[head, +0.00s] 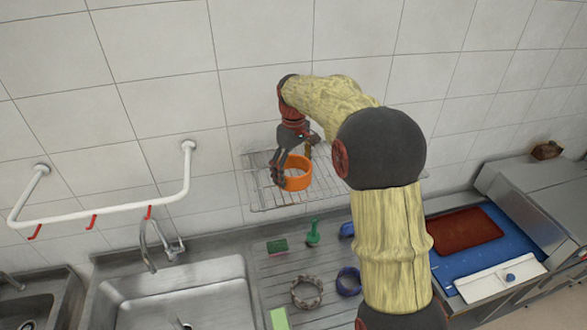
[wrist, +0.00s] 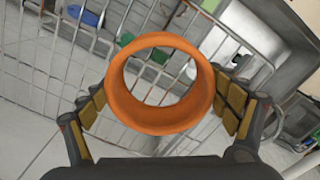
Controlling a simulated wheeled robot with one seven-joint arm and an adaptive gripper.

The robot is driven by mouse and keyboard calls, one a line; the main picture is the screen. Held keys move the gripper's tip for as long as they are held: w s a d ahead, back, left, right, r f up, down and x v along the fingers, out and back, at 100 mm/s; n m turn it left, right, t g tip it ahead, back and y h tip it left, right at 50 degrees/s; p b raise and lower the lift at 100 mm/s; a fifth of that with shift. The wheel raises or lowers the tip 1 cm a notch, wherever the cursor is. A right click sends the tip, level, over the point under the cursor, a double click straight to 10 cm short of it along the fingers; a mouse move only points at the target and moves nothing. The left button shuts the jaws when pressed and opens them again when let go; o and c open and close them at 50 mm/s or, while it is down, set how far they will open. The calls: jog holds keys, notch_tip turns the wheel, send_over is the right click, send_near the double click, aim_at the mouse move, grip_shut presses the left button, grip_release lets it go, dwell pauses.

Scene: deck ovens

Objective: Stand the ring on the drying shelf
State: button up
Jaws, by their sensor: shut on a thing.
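An orange ring (head: 297,174) is in my gripper (head: 293,172) at the wire drying shelf (head: 257,190) on the tiled wall. In the wrist view the orange ring (wrist: 122,104) sits between the two padded fingers of my gripper (wrist: 160,100), one on each side, and its round opening faces the camera. The wires of the shelf (wrist: 45,50) show behind the ring and through its opening. I cannot tell whether the ring touches the shelf.
Below the shelf is a ribbed drainboard (head: 270,270) with a patterned ring (head: 306,292), a blue ring (head: 349,282), a green sponge (head: 277,246) and a green brush (head: 313,233). A sink (head: 185,295) is left of it. A white rail (head: 115,209) with red hooks is on the wall.

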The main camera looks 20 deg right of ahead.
jog(key=shift+f, duration=0.15)
jog(key=o, duration=1.1)
jog(key=shift+c, duration=0.2)
